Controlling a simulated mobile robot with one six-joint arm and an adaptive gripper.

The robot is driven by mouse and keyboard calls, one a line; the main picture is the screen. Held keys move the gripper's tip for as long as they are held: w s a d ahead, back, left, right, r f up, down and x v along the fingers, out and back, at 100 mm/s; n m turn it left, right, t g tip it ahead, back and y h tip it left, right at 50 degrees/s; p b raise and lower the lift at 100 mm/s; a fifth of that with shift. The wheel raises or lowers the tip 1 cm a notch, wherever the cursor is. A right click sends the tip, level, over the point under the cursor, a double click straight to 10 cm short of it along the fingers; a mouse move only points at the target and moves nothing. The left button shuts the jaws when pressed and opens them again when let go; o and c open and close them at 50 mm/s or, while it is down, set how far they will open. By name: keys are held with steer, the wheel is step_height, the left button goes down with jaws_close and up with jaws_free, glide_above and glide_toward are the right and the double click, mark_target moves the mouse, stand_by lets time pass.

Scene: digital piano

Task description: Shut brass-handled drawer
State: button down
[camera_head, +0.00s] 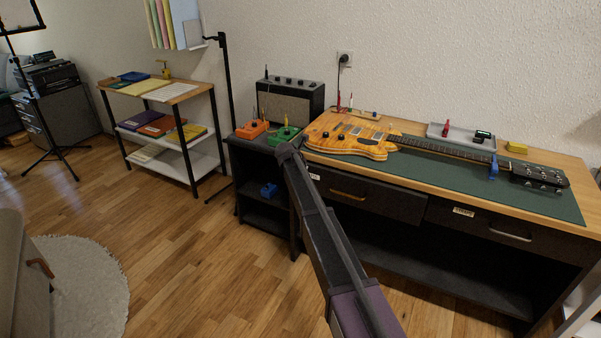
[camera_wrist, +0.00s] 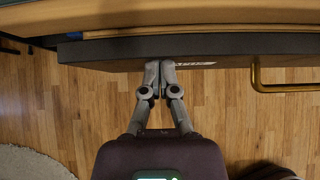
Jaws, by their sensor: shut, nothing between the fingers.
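The brass-handled drawer (camera_head: 385,201) is the left one under the workbench top. Its dark front also spans the wrist view (camera_wrist: 105,54), where it stands out a little past the bench edge. Its brass handle (camera_head: 348,195) shows at the right of the wrist view (camera_wrist: 258,80). My gripper (camera_wrist: 160,64) is shut and empty, with its fingertips at the drawer front, left of the handle and beside a small label. I cannot tell whether they press on it. In the head view my arm crosses in front of the drawer's left end and the gripper is not clear.
A second drawer with a silver handle (camera_head: 510,235) is to the right. An orange electric guitar (camera_head: 352,134) lies on the green mat (camera_head: 535,203) on top. A dark side shelf with green and orange pedals (camera_head: 251,129) stands left of the bench. Open wood floor lies in front.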

stand_by(0.5)
steer(key=s+f+p+v, duration=0.2)
steer(key=p+v, duration=0.5)
steer(key=v, duration=0.5)
steer(key=shift+s+a+r, duration=0.2)
steer(key=shift+a+r, duration=0.1)
steer(key=shift+a, duration=0.1)
stand_by(0.3)
